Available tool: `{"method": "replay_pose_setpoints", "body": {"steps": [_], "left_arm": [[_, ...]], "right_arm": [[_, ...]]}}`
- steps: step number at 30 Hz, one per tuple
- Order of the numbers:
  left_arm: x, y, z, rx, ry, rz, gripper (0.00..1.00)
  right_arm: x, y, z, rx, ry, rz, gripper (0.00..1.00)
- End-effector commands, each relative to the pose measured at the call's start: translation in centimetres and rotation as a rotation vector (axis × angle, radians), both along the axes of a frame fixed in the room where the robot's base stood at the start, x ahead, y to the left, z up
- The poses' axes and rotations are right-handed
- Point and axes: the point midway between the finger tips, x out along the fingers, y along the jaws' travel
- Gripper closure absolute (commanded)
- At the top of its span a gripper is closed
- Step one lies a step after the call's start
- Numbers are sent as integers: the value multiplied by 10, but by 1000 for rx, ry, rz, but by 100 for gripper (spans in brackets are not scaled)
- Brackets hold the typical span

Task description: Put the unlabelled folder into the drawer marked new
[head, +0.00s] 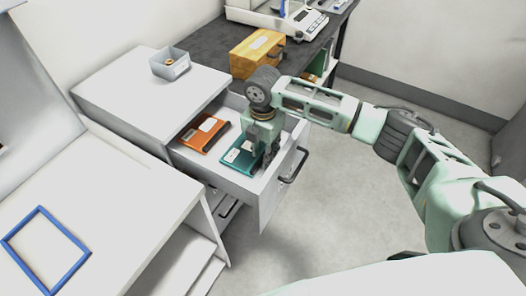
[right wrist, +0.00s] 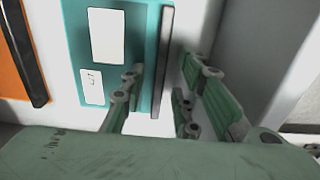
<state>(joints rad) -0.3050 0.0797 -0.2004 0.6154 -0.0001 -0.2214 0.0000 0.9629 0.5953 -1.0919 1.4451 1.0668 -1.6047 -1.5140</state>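A teal folder (head: 241,156) lies in the open drawer (head: 228,181); it shows two pale patches, one plain and one with a small mark, in the right wrist view (right wrist: 142,20). An orange folder (head: 203,133) with a pale patch lies left of it; its edge shows in the right wrist view (right wrist: 10,75). My right gripper (head: 263,160) is down in the drawer at the teal folder's right side. Its fingers (right wrist: 158,100) are apart, with the folder's dark edge strip appearing between them; contact is unclear. I cannot read any drawer marking. My left gripper is out of view.
The white cabinet top (head: 120,85) holds a grey bin (head: 170,64). A dark bench (head: 205,53) behind carries an orange box (head: 257,53) and a scale (head: 300,24). A blue frame (head: 47,249) lies on the near white table. The floor to the right is clear.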

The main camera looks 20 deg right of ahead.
Motion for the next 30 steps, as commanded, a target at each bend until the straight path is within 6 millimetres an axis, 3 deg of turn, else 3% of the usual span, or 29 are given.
{"method": "replay_pose_setpoints", "body": {"steps": [16, 21, 30], "left_arm": [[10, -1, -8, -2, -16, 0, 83], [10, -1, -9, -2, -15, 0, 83], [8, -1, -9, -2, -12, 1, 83]], "right_arm": [[1, 0, 100, 1, -3, 0, 72], [0, 1, 114, 1, -2, 0, 72], [0, 0, 117, 1, -2, 0, 72]]}}
